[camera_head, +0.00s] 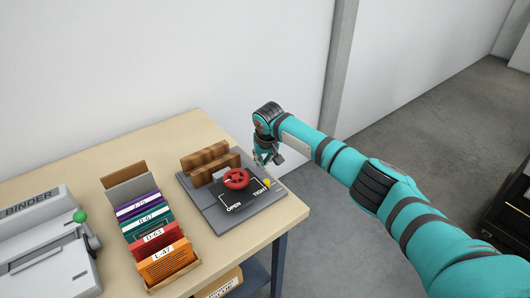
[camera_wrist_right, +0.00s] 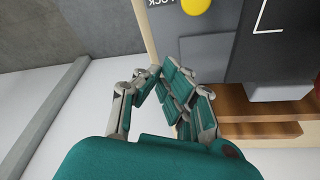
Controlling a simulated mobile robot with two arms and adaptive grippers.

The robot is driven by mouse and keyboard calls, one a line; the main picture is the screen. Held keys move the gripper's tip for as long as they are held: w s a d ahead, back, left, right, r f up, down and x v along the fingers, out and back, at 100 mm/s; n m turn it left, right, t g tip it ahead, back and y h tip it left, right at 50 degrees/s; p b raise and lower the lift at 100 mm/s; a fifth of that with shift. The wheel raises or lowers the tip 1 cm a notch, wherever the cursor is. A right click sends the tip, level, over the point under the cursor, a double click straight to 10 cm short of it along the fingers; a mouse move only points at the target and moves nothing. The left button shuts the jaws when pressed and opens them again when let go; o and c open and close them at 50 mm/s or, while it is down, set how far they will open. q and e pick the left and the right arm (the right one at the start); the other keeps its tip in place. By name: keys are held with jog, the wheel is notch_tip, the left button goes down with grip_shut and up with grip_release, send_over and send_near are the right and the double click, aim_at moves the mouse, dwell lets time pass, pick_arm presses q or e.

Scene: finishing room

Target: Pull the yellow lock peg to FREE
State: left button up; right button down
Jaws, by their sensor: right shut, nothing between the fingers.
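The yellow lock peg (camera_head: 267,182) sits at the right end of the grey press plate (camera_head: 225,219), close to the word TIGHT. It also shows in the right wrist view as a yellow round knob (camera_wrist_right: 196,6), cut by the top edge, beside partly visible lettering that ends like LOCK. My right gripper (camera_head: 265,160) is just behind the peg in the head view, apart from it, pointing down near the table's right edge. In the wrist view its fingers (camera_wrist_right: 160,82) are shut and empty. My left gripper is not in view.
A red handwheel (camera_head: 236,178) stands on the plate, left of the peg, in front of wooden blocks (camera_head: 205,159). A box of labelled folders (camera_head: 156,226) and a grey binder machine (camera_head: 48,243) stand farther left. A wall is behind the table (camera_head: 262,235).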

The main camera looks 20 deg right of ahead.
jog(key=shift+w+f, duration=0.2)
jog(key=shift+f, duration=0.4)
jog(key=shift+s+r+p, duration=0.25)
jog(key=shift+s+p, duration=0.6)
jog(key=shift+s, duration=0.35)
jog(key=shift+s+a+p, duration=0.1)
jog(key=shift+s+p, duration=0.2)
jog(key=shift+s, duration=0.35)
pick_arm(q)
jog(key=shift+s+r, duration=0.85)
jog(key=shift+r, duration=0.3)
pick_arm(e)
jog(key=shift+s+a+f, duration=0.1)
jog(key=shift+s+f, duration=0.05)
jog(key=shift+s, duration=0.05)
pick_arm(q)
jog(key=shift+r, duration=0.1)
